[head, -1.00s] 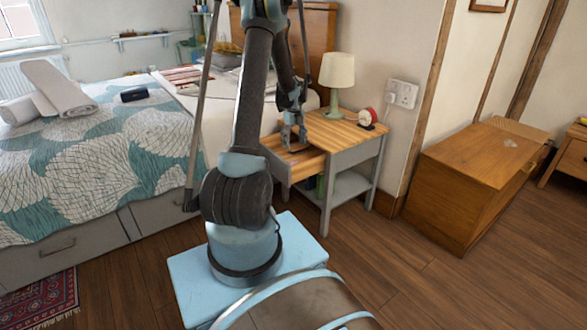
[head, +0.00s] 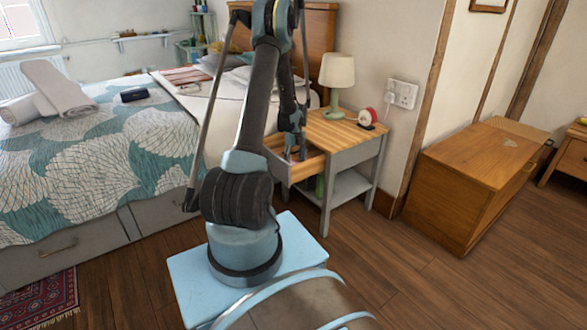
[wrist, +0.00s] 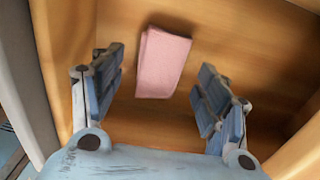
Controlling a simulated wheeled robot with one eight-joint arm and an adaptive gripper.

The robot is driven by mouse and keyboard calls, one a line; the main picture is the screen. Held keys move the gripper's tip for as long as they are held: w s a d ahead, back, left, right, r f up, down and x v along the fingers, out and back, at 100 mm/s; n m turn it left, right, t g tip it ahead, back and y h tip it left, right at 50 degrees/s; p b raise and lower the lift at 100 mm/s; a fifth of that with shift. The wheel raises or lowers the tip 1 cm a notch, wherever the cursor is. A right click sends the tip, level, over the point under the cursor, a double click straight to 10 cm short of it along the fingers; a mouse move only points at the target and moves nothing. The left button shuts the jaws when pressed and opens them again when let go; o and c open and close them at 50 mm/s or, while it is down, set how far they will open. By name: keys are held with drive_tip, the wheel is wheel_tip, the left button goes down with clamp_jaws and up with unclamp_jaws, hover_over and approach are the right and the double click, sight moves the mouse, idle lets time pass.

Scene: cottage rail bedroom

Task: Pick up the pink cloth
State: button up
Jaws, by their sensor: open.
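The pink cloth (wrist: 163,64) lies folded flat on the wooden floor of an open drawer in the wrist view. My gripper (wrist: 155,100) is open and empty, with its two fingers apart on either side of the cloth's near part as seen from the wrist; the cloth appears beyond the fingertips and I see no contact. In the head view my gripper (head: 295,152) points down at the open drawer (head: 308,169) of the bedside table (head: 345,150). The cloth cannot be made out there.
A lamp (head: 337,78) and a small red and white clock (head: 366,118) stand on the bedside table. The drawer walls surround my fingers closely. The bed (head: 90,150) is at the left and a wooden chest (head: 470,185) at the right.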

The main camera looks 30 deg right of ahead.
sight(295, 163)
wheel_tip(295, 163, down, 2)
drive_tip(key=shift+f, duration=0.1)
drive_tip(key=c, duration=1.1)
drive_tip(key=shift+c, duration=0.2)
wheel_tip(295, 163, up, 10)
